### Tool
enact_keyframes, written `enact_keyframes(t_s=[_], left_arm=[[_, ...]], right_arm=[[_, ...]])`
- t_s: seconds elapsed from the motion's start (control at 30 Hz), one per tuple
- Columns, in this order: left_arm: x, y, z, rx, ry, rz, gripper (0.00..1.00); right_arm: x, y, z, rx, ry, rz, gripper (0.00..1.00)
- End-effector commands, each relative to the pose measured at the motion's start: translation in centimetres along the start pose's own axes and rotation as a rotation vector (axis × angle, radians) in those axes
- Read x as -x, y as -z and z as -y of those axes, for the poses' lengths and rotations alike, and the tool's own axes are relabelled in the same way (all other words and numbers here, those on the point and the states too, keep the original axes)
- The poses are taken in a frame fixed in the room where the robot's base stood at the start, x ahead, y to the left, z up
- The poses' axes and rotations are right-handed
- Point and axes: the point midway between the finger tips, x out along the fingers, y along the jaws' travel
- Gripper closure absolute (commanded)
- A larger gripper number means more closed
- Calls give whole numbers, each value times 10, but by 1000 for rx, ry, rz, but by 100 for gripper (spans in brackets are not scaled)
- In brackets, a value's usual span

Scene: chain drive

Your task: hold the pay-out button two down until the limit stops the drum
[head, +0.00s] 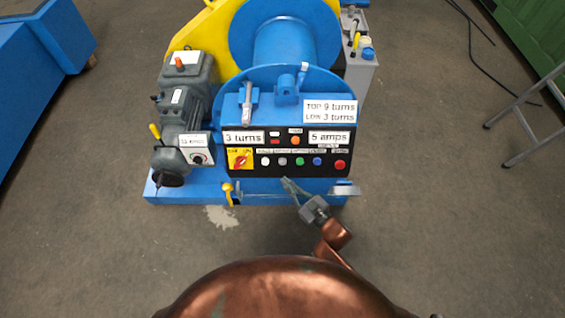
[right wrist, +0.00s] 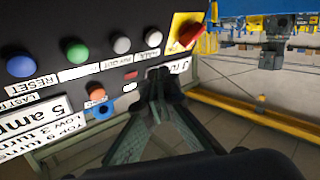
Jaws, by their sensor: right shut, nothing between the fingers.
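The black control panel (head: 290,172) is on the front of the blue winch. A row of round buttons runs along it: white (head: 265,161), grey (head: 282,161), green (head: 299,161), blue (head: 317,161) and red (head: 340,165). The displays read 3 turns and 5 amps. My right gripper (head: 287,183) is shut and empty, its tips just below the button row in the picture. In the right wrist view the tips (right wrist: 160,74) are clear of the buttons. My left gripper is not in view.
The blue drum (head: 285,40) stands behind the panel. A plate (head: 330,110) reads top 9 turns, low 3 turns. A grey motor (head: 185,95) is at the left. A yellow handle (head: 228,194) is below the panel. Open floor lies in front.

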Motion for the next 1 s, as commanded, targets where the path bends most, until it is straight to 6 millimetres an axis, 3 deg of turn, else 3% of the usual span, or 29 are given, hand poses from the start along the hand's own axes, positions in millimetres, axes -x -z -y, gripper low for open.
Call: enact_keyframes(t_s=[0.13, 0.47, 0.67, 1.0], left_arm=[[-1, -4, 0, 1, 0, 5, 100], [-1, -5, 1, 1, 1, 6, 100], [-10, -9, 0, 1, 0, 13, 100], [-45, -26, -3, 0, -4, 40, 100]], right_arm=[[-3, 21, 6, 6, 17, -38, 100], [-3, 22, 7, 6, 18, -40, 100], [-10, 15, 2, 7, 18, -40, 100], [-43, -10, -20, 6, 19, -38, 100]])
